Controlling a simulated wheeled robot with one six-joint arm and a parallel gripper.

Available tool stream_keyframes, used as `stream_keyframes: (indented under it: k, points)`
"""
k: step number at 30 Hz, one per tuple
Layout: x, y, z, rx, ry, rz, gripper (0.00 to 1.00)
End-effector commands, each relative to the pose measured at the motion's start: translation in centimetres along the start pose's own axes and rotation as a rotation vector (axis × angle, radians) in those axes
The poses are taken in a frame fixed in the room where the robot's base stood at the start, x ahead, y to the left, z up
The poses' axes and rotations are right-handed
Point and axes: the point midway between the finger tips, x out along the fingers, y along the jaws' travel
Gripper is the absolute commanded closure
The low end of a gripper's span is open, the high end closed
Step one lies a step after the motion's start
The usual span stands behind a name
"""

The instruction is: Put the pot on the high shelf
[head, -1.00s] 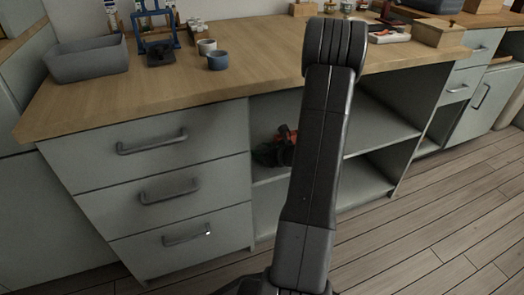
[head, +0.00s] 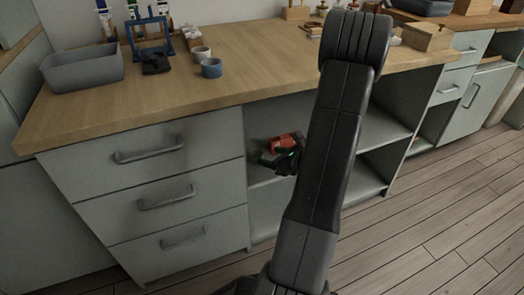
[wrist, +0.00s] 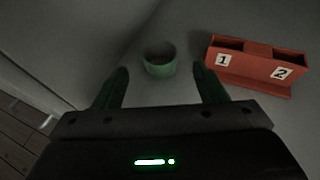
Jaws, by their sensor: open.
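A small green pot (wrist: 159,60) stands upright on a grey surface in the wrist view, just ahead of my gripper. My gripper (wrist: 161,76) is open, with one green finger to each side of the near space before the pot. Nothing is held; the pot looks apart from both fingers. In the head view my gripper (head: 284,162) is inside the open shelf bay under the counter, partly hidden by my arm. A shelf board (head: 383,131) shows right of my arm; which shelf is the high one I cannot tell.
A red two-slot holder labelled 1 and 2 (wrist: 250,67) stands right of the pot, close to the right finger. A cabinet wall (wrist: 60,45) runs along the left. The wooden counter (head: 250,75) overhangs the bay; drawers (head: 150,190) are left.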

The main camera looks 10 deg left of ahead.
Motion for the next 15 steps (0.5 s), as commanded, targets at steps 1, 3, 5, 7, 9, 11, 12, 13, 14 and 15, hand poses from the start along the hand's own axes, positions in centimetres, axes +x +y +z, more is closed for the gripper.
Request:
stream_keyframes:
  k: [1,3,5,7,9,11,12,13,14,15]
  points:
    - [-1.1,0.0,0.2,0.003,0.001,-0.004,0.35]
    - [-2.1,0.0,0.2,0.001,0.0,-0.002,0.35]
    - [-2.8,-0.1,0.1,0.001,0.0,-0.002,0.35]
    - [-3.4,0.0,0.1,0.001,0.001,-0.001,0.35]
    - [-3.7,0.0,0.0,0.001,0.001,0.0,0.35]
    - [-3.9,0.0,0.0,0.001,0.001,0.0,0.35]
    - [-3.9,0.1,0.0,0.001,0.001,0.0,0.35]
    - [-3.9,0.1,-0.1,0.001,0.0,0.001,0.35]
    - [-3.9,0.1,-0.1,0.001,0.0,0.001,0.35]
    - [-3.9,0.1,-0.1,0.001,0.0,0.001,0.35]
